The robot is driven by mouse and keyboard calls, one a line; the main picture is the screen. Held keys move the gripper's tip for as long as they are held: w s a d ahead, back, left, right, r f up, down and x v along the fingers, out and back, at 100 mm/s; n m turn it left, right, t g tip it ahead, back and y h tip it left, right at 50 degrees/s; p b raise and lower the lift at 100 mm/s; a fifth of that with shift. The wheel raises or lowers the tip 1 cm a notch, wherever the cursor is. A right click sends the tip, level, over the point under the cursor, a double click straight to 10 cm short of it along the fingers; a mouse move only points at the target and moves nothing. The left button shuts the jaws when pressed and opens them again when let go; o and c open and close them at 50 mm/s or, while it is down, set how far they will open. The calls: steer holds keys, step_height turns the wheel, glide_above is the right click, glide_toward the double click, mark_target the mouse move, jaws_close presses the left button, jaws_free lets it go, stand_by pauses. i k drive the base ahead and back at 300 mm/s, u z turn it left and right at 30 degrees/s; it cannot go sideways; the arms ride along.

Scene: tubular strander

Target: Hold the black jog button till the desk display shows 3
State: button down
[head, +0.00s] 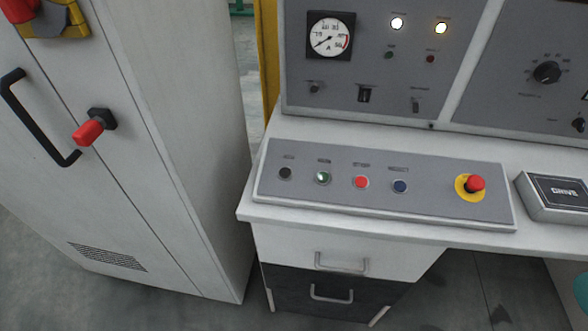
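The black button (285,173) is the leftmost in a row on the sloped grey button panel (430,207) of the desk. Its small label is too blurred to read. To its right are a green button (323,178), a red button (361,182) and a blue button (400,186). No display with a digit can be made out in this view. My gripper is not in view, and nothing touches the black button.
A red mushroom button (474,184) on a yellow ring sits at the panel's right. A dark-topped box (556,195) lies beyond it. A dial gauge (331,36) and two lit lamps are on the upright panel. A grey cabinet (165,190) with a red handle (88,132) stands left.

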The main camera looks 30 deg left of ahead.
mark_target(285, 172)
steer(key=z, duration=0.4)
steer(key=k, duration=1.05)
steer(key=u, duration=1.7)
steer(key=i, duration=0.5)
